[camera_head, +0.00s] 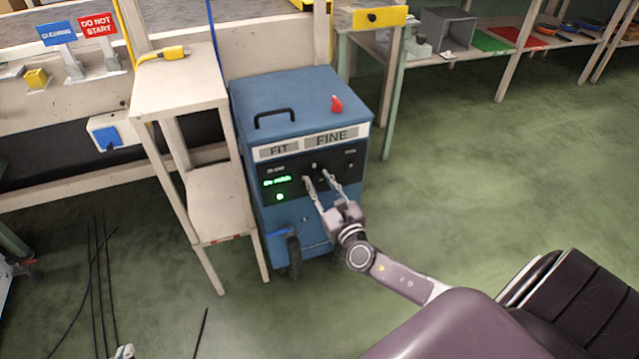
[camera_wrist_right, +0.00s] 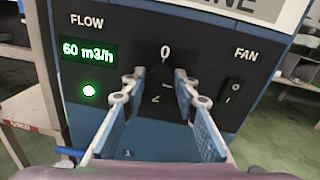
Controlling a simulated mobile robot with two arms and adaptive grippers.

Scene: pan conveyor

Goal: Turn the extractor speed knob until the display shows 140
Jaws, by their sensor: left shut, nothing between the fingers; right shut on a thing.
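The extractor (camera_head: 290,100) is a blue cabinet with a dark control panel. Its green display (camera_wrist_right: 87,51) reads "60 m3/h" under the word FLOW in the right wrist view; in the head view the display (camera_head: 277,181) is too small to read. My right gripper (camera_wrist_right: 160,78) is shut on the dark speed knob, below a "0" mark; the knob is hard to make out between the fingertips. In the head view my right gripper (camera_head: 318,178) reaches the panel from the front. My left gripper (camera_head: 123,351) shows only as a small tip at the bottom edge, shut and empty.
A FAN switch (camera_wrist_right: 232,92) is close right of the gripper, and a green light (camera_wrist_right: 89,90) is left. A red object (camera_head: 337,103) and a black handle (camera_head: 274,116) are on the cabinet top. A wooden stand (camera_head: 222,205) is left; the right floor is clear.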

